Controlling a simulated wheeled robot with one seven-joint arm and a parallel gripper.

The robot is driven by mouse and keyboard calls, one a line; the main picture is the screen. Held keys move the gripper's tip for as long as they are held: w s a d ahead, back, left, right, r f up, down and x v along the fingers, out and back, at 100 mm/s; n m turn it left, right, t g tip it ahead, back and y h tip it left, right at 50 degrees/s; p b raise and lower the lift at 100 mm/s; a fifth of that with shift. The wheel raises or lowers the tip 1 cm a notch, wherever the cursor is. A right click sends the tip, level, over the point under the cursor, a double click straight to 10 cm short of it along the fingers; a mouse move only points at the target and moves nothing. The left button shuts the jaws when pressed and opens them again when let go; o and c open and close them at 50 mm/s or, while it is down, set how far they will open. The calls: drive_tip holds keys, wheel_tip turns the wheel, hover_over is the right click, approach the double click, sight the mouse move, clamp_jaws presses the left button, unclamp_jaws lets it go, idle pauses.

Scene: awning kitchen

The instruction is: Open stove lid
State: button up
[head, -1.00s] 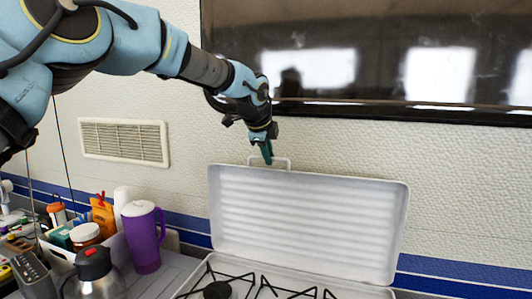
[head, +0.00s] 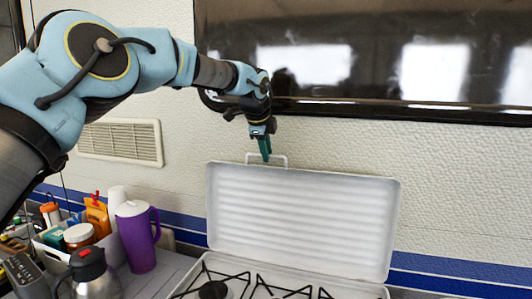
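The white stove lid (head: 300,215) stands raised and nearly upright at the back of the stove (head: 265,290), near the wall. Its wire handle (head: 281,157) sticks up from the top edge, left of the lid's middle. My gripper (head: 265,158) points down at the left part of this handle, with its green fingers overlapping it in the head view. The fingers are seen nearly edge-on, so I cannot tell whether they are shut on the handle or only beside it. Black burner grates (head: 225,285) show below the lid.
A purple pitcher (head: 137,238), a steel kettle (head: 95,280) and a bin of jars and bottles stand on the counter left of the stove. A dark glossy panel (head: 360,60) hangs on the wall above the lid. A vent (head: 120,141) is at left.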

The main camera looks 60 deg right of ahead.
drive_tip(key=o, duration=0.3)
drive_tip(key=shift+o, duration=0.2)
drive_tip(key=shift+f, duration=0.1)
drive_tip(key=b+v, duration=0.3)
drive_tip(key=v, duration=0.8)
drive_tip(key=shift+b, duration=0.35)
